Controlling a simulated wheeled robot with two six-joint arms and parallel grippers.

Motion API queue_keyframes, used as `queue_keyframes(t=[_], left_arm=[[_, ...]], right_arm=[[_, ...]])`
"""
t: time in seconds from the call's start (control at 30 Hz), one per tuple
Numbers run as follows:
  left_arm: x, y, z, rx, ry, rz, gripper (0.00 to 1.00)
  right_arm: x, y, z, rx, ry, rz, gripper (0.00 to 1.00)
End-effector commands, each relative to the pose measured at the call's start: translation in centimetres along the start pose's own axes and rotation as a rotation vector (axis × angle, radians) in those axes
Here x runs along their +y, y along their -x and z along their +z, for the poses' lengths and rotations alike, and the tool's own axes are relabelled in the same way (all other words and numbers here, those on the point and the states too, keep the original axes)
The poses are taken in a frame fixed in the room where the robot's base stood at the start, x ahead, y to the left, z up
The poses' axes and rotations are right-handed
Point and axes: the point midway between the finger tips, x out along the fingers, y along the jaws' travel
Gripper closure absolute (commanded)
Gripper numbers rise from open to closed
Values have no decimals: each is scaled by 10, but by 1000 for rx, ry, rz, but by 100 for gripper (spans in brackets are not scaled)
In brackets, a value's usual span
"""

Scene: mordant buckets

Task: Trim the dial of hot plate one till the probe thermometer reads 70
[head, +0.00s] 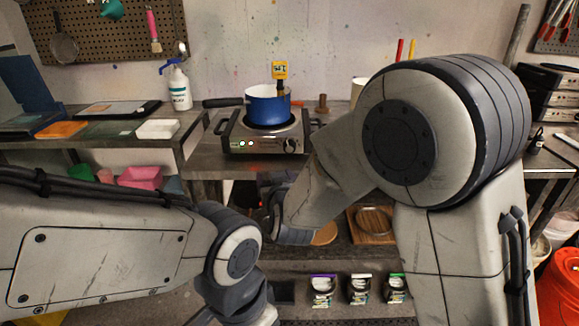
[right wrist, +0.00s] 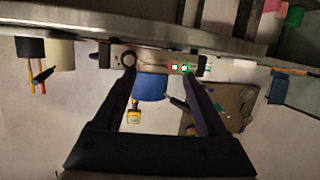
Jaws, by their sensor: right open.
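The hot plate (head: 262,139) is a steel box on the bench, with a dark dial (head: 291,145) at the right of its front panel and two lit indicators at the left. A blue pot (head: 267,107) stands on it. The probe thermometer (head: 280,70) has a yellow head above the pot; I cannot read its number surely. In the upside-down right wrist view, my right gripper (right wrist: 162,76) is open and empty, facing the panel. The dial (right wrist: 129,59) appears near its left fingertip; contact is unclear. My left arm shows at lower left in the head view, but its gripper fingers do not.
My right arm covers much of the right side.

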Motion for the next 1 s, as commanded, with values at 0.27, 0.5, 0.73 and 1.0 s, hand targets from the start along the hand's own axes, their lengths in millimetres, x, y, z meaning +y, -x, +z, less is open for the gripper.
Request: queue_keyframes(t=[0.27,0.5,0.73,1.0], left_arm=[[-2,-28,1,0,0,0,50],[-2,-26,1,1,0,0,50],[-2,-24,1,1,0,0,50],[-2,-23,1,1,0,0,50]], right_arm=[[38,-29,4,231,43,196,25],[47,-52,-5,249,45,213,25],[56,-94,-16,248,45,211,25],[61,-123,-23,247,46,209,25]])
